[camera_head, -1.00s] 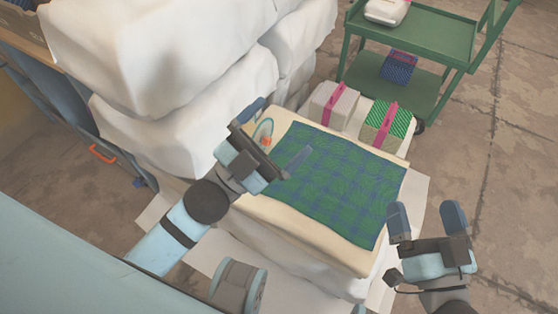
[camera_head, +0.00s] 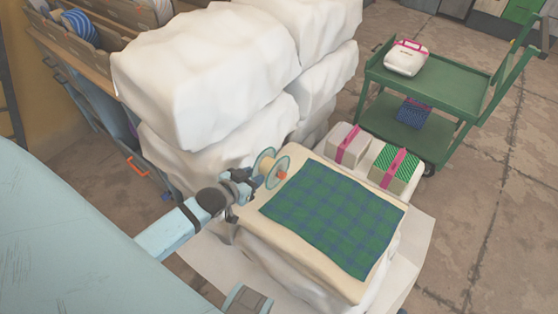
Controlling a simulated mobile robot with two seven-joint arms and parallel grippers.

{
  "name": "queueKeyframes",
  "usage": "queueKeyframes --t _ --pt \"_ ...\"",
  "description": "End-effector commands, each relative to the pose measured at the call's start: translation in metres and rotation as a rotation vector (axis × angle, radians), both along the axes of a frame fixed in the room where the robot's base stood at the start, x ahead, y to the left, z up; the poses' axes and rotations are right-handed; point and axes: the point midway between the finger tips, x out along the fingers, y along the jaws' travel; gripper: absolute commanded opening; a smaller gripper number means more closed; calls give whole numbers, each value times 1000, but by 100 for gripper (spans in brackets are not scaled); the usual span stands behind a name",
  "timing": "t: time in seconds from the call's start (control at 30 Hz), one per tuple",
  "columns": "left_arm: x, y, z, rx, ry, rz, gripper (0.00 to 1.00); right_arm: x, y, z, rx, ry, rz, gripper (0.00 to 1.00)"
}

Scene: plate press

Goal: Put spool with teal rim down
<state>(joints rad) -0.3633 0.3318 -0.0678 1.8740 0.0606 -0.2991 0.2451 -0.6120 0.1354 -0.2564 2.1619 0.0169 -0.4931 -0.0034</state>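The spool with teal rim (camera_head: 270,168) stands on edge at the far left corner of the cream pad (camera_head: 315,270). It has a pale core and an orange hub end facing right. My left gripper (camera_head: 245,185) is just left of the spool, close up against it. Its fingers are dark and partly hidden, so I cannot tell whether they grip the spool or are only beside it. Whether the spool's lower edge touches the pad is also unclear. My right gripper is out of view.
A green plaid cloth (camera_head: 335,215) covers most of the pad. White wrapped bales (camera_head: 210,75) rise behind and left. A green cart (camera_head: 440,85) stands at the back right.

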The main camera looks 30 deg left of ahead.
Motion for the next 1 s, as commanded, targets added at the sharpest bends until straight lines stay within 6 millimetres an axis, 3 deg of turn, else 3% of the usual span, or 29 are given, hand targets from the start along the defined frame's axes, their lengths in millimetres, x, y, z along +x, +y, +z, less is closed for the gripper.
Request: queueKeyframes --t 0.07,0.4,0.67,1.0 --pt "7 7 -5 4 9 11 34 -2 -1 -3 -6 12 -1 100" --pt "65 1 -31 4 7 9 34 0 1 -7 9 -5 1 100" --pt "84 -1 -38 4 7 9 34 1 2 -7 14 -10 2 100" --pt "124 -5 -56 4 7 9 34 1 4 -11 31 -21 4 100"
